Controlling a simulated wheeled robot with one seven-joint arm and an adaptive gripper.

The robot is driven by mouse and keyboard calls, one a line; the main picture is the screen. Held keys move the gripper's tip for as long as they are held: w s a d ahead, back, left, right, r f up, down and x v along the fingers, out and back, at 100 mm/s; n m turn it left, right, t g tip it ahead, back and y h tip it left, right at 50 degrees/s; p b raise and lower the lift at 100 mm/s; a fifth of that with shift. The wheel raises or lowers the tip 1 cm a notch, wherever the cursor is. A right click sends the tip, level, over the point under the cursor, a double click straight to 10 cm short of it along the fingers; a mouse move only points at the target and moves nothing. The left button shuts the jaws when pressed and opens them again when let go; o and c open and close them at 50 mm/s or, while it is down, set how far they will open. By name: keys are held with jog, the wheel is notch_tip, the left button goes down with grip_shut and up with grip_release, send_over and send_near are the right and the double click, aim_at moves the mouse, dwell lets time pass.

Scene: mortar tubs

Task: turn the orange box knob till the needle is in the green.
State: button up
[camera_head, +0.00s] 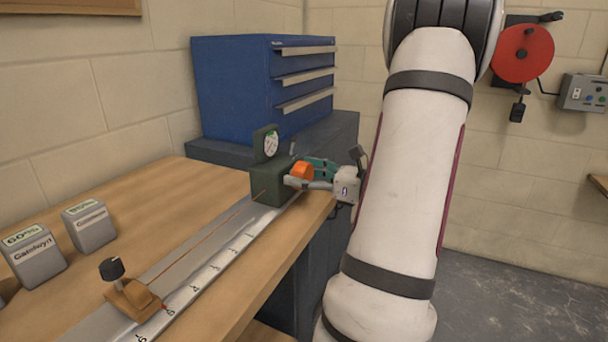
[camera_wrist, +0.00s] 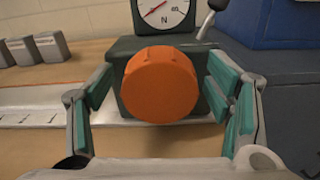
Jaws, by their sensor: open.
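The orange knob (camera_head: 301,170) sits on the front of a dark green box (camera_head: 268,190) at the far end of the rail. In the wrist view the knob (camera_wrist: 160,85) faces me, large and centred. My gripper (camera_head: 312,174) is open, with one teal-padded finger on each side of the knob. In the wrist view gaps show between my gripper (camera_wrist: 163,95) and the knob on both sides. A round white gauge (camera_head: 271,143) stands on the box. I cannot make out a green zone.
A scaled rail (camera_head: 215,262) runs along the wooden bench (camera_head: 150,215), with an orange-brown clamp and black knob (camera_head: 130,290) at its near end. Grey weight blocks (camera_head: 88,226) stand at left. A blue drawer cabinet (camera_head: 235,90) stands behind the box.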

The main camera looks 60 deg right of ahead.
jog(key=c, duration=1.1)
jog(key=shift+c, duration=0.2)
jog(key=shift+r+m+p, duration=0.1)
jog(key=shift+m+p, duration=0.2)
jog(key=shift+p, duration=0.4)
jog(key=shift+m+p, duration=0.3)
jog(key=shift+p, duration=0.2)
jog(key=m+p, duration=0.3)
jog(key=p, duration=0.2)
jog(key=shift+s+r, duration=0.1)
jog(key=shift+r, duration=0.05)
jog(key=m+p, duration=0.4)
jog(key=p, duration=0.2)
jog(key=shift+d, duration=0.2)
jog(key=m+p, duration=0.1)
jog(key=m, duration=0.1)
jog(key=m+p, duration=0.4)
jog(key=shift+f, duration=0.35)
jog(key=m+p, duration=0.1)
jog(key=m, duration=0.1)
jog(key=m+p, duration=0.1)
jog(key=m, duration=0.1)
jog(key=shift+d+f+m+p, duration=0.2)
jog(key=shift+m+p, duration=0.1)
jog(key=shift+p, duration=0.1)
jog(key=shift+f, duration=0.1)
